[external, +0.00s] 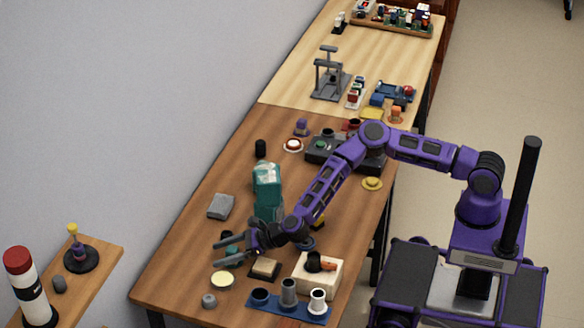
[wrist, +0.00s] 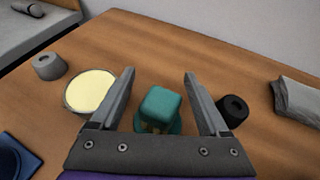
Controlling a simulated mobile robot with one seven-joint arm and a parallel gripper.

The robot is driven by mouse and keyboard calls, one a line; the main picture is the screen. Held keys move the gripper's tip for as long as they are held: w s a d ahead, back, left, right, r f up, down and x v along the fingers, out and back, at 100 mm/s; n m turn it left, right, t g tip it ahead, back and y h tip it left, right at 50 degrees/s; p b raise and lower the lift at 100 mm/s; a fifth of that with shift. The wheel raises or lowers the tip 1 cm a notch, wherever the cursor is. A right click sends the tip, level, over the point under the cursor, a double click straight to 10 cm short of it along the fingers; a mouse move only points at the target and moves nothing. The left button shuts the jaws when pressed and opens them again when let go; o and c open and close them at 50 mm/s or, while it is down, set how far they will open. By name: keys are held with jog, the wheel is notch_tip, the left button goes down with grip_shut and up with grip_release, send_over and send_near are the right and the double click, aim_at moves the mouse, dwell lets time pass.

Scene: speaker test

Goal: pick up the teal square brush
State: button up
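The teal square brush (wrist: 160,104) stands on the wooden table in the wrist view, its rounded teal block facing up and a wider teal part below. My gripper (wrist: 159,73) is open, with one finger on each side of the brush. Gaps show between the brush and both fingers. In the external view my gripper (external: 217,253) is low over the near part of the table, fingers pointing left. The brush is mostly hidden there by the fingers.
A cream round dish (wrist: 90,91) is close outside the left finger and a black cylinder (wrist: 232,110) close outside the right one. A grey cylinder (wrist: 49,66) and grey block (wrist: 298,98) lie farther out. A blue tray (external: 265,306) is at the near edge.

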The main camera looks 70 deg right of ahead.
grip_shut()
jog(key=shift+r, duration=0.15)
